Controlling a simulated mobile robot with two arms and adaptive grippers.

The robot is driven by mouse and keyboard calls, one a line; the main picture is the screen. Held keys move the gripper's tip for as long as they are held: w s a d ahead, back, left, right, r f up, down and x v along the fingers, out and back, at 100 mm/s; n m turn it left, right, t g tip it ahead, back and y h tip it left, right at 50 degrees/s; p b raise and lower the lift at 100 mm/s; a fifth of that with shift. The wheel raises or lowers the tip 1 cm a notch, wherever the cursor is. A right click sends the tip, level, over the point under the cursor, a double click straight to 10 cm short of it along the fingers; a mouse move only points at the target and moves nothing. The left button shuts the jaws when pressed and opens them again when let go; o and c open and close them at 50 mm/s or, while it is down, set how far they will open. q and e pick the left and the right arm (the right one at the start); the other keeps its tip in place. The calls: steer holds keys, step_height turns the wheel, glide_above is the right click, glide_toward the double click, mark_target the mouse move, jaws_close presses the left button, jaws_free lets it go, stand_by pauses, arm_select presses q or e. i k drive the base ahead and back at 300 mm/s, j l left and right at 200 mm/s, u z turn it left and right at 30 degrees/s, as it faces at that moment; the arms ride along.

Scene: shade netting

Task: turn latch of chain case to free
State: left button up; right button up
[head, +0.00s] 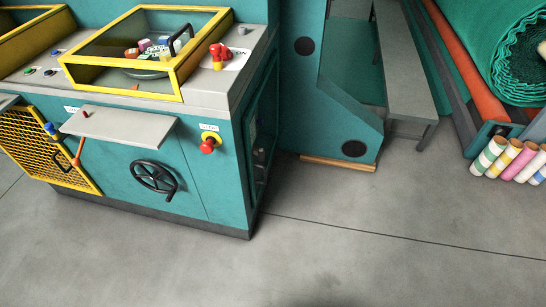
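I cannot tell for certain which part is the chain case or its latch. A teal machine (120,190) stands at the left of the head view. A yellow mesh guard (30,150) on its front left stands tilted, with a blue knob (51,129) and an orange lever (79,150) at its right edge. A red knob (208,146) sits on a yellow plate on the front panel, under a small label too small to read. The machine's right side has a dark recessed panel (263,130), seen edge-on. Neither gripper is in view.
A black handwheel (155,178) and a grey shelf (118,127) project from the machine front. A yellow-framed clear cover (140,55) and a red knob (217,53) are on top. Coloured tubes (510,160) and green netting (510,50) lie at right. The front floor (350,250) is clear.

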mark_target(255, 196)
steer(key=i+l+u, duration=0.15)
steer(key=u, duration=0.2)
steer(key=i+l+u, duration=0.1)
steer(key=l+u, duration=0.45)
steer(key=u, duration=0.15)
steer(key=i, duration=0.05)
